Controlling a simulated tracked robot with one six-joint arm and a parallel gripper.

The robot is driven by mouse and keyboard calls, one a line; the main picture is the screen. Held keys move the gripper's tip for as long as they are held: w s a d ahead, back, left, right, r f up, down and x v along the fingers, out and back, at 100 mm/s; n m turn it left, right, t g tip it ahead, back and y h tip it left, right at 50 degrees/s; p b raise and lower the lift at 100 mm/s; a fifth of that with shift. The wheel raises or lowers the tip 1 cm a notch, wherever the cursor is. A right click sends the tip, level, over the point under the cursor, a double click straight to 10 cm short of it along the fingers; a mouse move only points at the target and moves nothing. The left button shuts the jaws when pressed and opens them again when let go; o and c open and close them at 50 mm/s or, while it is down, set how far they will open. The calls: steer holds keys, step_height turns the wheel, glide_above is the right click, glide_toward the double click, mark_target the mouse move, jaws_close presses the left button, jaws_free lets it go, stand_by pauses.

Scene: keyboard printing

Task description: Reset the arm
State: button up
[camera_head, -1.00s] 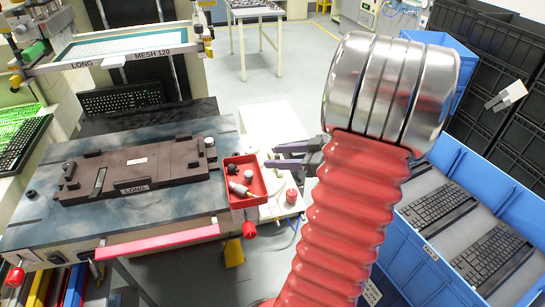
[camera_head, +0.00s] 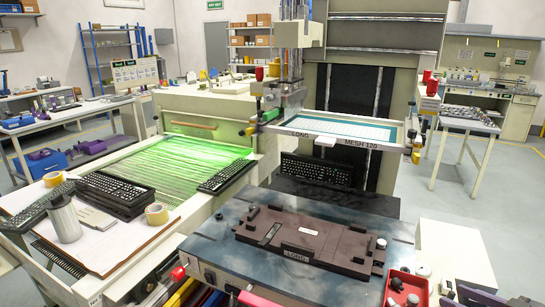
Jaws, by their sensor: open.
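The rest of my arm is out of view.
A dark fixture (camera_head: 340,246) marked LONG lies on the blue-grey printing table (camera_head: 220,240). A framed mesh screen (camera_head: 345,128) hangs above behind it. A green-lit conveyor (camera_head: 165,160) with black keyboards (camera_head: 115,190) runs at left. A white surface (camera_head: 455,250) stands right.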

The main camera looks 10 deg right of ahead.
steer(key=s+d+f+m+g+h, duration=0.25)
steer(key=d+h, duration=0.25)
steer(key=d, duration=0.3)
steer(key=s+d+f+m+g+h, duration=0.1)
steer(key=s+d+m+g+h, duration=0.25)
steer(key=d+h, duration=0.35)
steer(key=a+r+n+y, duration=0.1)
steer(key=a+r, duration=0.3)
steer(key=a, duration=1.3)
steer(key=w+a+r+y, duration=0.1)
steer(key=a+r+y, duration=0.2)
steer(key=a, duration=1.4)
steer(key=a+r+n+g+y, duration=0.1)
steer(key=a+r+y, duration=0.3)
steer(key=a, duration=1.2)
steer(key=shift+w+a+r+n, duration=0.25)
steer(key=shift+a+r+n, duration=0.05)
steer(key=shift+a+r, duration=0.1)
